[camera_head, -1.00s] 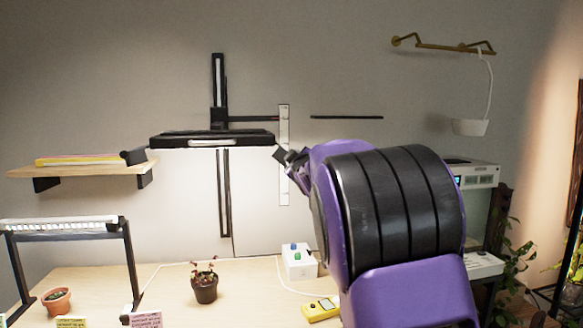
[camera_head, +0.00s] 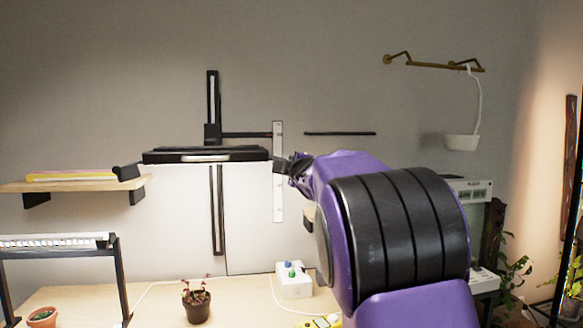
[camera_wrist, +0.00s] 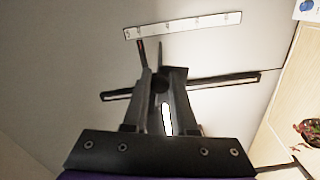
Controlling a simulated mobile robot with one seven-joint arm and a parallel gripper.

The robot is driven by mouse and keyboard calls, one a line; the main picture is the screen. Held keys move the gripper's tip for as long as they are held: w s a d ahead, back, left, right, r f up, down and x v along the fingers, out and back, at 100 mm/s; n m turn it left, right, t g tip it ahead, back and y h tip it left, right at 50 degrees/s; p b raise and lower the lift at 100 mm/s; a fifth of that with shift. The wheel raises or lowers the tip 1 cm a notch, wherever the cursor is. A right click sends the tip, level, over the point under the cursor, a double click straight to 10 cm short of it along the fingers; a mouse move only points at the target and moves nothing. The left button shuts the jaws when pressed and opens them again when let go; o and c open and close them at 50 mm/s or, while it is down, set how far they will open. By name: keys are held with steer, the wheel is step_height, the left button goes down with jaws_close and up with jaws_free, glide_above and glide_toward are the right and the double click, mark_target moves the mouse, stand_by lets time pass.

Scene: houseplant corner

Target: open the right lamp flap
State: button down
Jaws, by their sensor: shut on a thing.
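A long black lamp fixture (camera_head: 205,155) with a thin bright strip is on the wall at centre left in the head view. My gripper (camera_head: 281,166) is at its right end, mostly hidden behind my purple and black arm. In the wrist view my gripper (camera_wrist: 160,78) has its two dark fingers close together around a narrow dark piece, which I take to be the right lamp flap. The exact contact is hidden. A bright strip (camera_wrist: 167,118) shows between the fingers. Black upright bars stand above (camera_head: 212,105) and below (camera_head: 217,210) the fixture.
A white perforated strip (camera_head: 278,205) runs upright beside my gripper. A wooden shelf (camera_head: 75,186) is at the left. A potted plant (camera_head: 196,303) and a white box with buttons (camera_head: 293,282) stand on the table below. A brass rail (camera_head: 435,64) is at upper right.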

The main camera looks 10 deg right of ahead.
steer(key=shift+r, duration=0.1)
steer(key=c, duration=0.7)
jaws_free()
steer(key=shift+s, duration=0.1)
